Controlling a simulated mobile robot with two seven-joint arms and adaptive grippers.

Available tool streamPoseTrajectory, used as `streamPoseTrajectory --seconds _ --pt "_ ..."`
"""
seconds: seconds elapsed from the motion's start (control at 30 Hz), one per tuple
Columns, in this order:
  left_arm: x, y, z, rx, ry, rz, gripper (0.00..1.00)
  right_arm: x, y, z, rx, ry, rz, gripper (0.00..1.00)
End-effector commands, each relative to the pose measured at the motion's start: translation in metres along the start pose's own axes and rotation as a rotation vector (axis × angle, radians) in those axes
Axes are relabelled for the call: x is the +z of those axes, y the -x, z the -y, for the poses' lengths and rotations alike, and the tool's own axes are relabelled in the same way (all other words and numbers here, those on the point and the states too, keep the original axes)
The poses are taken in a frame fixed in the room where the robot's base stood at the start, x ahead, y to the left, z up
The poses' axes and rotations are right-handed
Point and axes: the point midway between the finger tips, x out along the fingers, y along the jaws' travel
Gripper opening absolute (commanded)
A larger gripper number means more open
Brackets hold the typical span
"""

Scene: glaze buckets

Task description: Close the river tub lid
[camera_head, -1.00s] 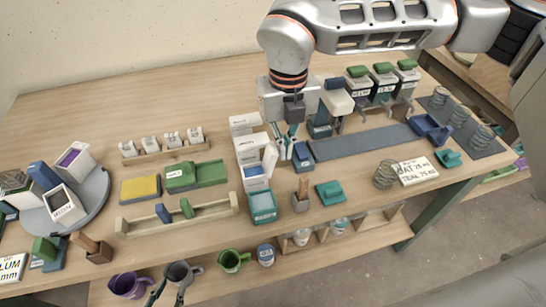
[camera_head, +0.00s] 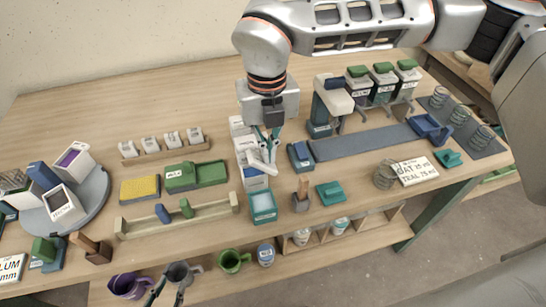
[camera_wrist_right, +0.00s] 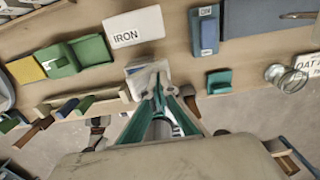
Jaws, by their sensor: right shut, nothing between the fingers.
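A column of white tubs stands mid-table. The front white tub (camera_head: 256,182) has a pale flap-like lid (camera_head: 262,163) standing tilted up at its back; its label is too small to read, so I cannot confirm it is the river tub. The lid also shows in the right wrist view (camera_wrist_right: 148,76), partly hidden by my fingers. My right gripper (camera_head: 271,148) is shut and empty, fingers pointing down right by the raised lid; I cannot tell whether they touch it. My left gripper (camera_head: 170,290) is at the bottom edge, fingers apart, near a grey mug.
A tub labelled IRON (camera_wrist_right: 135,27) is shut behind. A blue box (camera_head: 300,155) and a grey mat (camera_head: 360,141) lie to the right. A green box (camera_head: 195,176) and wooden rail (camera_head: 180,216) are left.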

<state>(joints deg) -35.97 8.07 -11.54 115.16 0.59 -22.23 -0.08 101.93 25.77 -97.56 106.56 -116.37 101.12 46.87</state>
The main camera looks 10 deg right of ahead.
Motion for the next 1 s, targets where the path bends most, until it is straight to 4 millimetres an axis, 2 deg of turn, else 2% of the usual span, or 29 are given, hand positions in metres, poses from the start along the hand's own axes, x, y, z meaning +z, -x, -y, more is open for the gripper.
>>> streamPoseTrajectory --seconds 0.13,0.57,1.0 --pt "0.0 0.0 0.0 0.0 0.0 0.001 0.3 0.0 0.0 -0.006 0.0 0.0 0.0 0.0" --pt "0.004 0.003 -0.002 0.003 0.002 0.008 0.3 0.0 0.001 -0.005 0.0 0.0 0.001 0.0" --pt "-0.03 0.012 0.007 -0.008 -0.005 -0.026 0.3 0.0 0.038 0.0 0.0 -0.001 0.005 0.0"
